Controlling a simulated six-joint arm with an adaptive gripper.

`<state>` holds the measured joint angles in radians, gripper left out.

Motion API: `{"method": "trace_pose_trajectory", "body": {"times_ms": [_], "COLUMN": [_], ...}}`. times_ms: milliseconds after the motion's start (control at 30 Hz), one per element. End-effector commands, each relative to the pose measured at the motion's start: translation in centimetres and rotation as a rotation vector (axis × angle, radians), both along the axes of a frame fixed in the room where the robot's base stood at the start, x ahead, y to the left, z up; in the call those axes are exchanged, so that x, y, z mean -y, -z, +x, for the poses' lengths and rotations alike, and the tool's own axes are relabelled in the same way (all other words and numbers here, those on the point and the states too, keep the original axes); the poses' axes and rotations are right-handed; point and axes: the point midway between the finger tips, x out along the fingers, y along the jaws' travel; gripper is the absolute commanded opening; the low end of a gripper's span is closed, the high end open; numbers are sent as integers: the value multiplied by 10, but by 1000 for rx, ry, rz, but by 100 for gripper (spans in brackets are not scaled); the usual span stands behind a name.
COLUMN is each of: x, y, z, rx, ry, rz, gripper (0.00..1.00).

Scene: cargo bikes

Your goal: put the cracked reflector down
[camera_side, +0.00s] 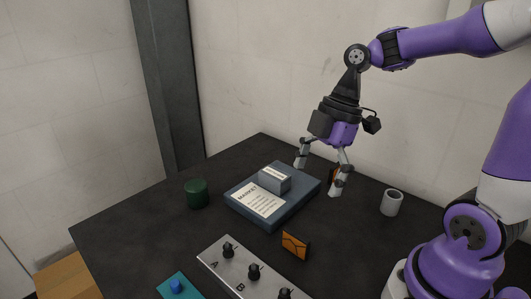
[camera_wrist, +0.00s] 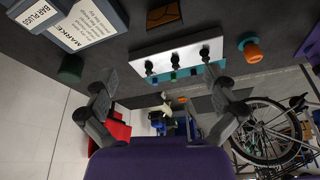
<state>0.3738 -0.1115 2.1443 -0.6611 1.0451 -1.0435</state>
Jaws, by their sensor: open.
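An orange reflector (camera_side: 295,245) with dark crack-like lines stands on the dark table, in front of the blue-grey case and beside the knob plate. It also shows at the top of the wrist view (camera_wrist: 163,14). My gripper (camera_side: 318,178) is open, with its fingers spread above the right side of the case, behind and apart from this reflector. In the wrist view my gripper (camera_wrist: 160,75) has nothing between its fingers. A second orange piece (camera_side: 333,175) is mostly hidden behind a finger in the side view; I cannot tell its full shape or whether it touches the finger.
A green cylinder (camera_side: 197,194) stands left, a pale cup (camera_side: 391,202) right. A metal plate (camera_side: 212,252) with black knobs and a teal block (camera_side: 180,287) lie in front. The table's left part is clear.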

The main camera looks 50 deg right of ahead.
Motion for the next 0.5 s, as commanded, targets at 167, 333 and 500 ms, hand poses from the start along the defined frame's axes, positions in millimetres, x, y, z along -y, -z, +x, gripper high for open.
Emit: {"method": "trace_pose_trajectory", "body": {"times_ms": [167, 333, 500], "x": [-8, -1, 5], "y": [-19, -28, -31], "z": [-15, -28, -33], "rx": [60, 132, 161], "ry": [589, 1050, 1244], "rz": [-49, 33, 98], "gripper": [100, 100, 100]}}
